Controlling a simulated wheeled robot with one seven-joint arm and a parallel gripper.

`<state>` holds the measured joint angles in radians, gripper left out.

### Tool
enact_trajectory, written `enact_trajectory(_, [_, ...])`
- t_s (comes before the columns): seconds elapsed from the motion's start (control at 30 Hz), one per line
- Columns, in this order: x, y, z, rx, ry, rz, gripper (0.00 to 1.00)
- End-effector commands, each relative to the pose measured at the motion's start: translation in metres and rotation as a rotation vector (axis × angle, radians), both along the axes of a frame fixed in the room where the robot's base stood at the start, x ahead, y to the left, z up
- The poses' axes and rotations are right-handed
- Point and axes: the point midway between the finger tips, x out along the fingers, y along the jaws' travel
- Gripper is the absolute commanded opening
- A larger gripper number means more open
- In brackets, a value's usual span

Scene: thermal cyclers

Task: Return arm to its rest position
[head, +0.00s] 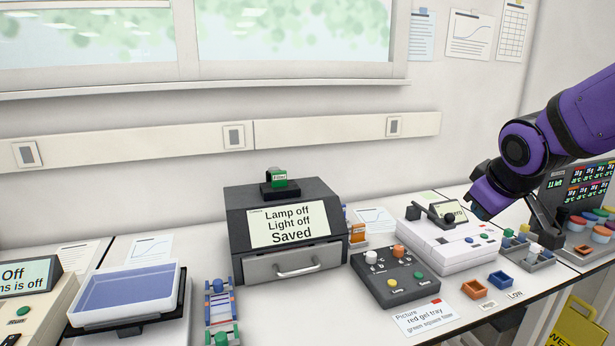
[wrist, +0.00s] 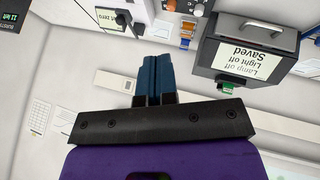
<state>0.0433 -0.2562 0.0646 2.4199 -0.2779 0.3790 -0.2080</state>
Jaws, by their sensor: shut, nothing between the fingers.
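My purple arm (head: 580,110) reaches in from the right in the head view. My gripper (head: 482,212) hangs over the bench near the white device with the small screen (head: 455,247). In the wrist view my gripper (wrist: 153,75) shows its two blue fingers pressed together with nothing between them. The wrist picture is upside down, with the bench machines at its top. From the head view I cannot tell whether the fingertips touch the white device.
A dark imager (head: 290,235) reads "Lamp off, Light off, Saved". A button box (head: 392,277), orange and blue trays (head: 475,289) and a rack (head: 530,257) stand nearby. A tray of blue liquid (head: 175,296) is at left. A yellow sign (head: 580,325) stands below the bench edge.

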Motion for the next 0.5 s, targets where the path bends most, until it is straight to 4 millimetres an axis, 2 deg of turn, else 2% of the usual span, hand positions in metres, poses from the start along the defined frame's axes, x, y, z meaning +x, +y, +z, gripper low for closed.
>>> enact_trajectory(0.03, [-0.016, -0.001, 0.01, 0.021, -0.001, -0.037, 0.0])
enact_trajectory(0.2, [-0.071, -0.002, 0.03, 0.109, 0.028, -0.163, 0.0])
enact_trajectory(0.4, [-0.134, 0.002, 0.042, 0.227, 0.072, -0.283, 0.0])
enact_trajectory(0.5, [-0.16, 0.005, 0.045, 0.278, 0.091, -0.325, 0.0])
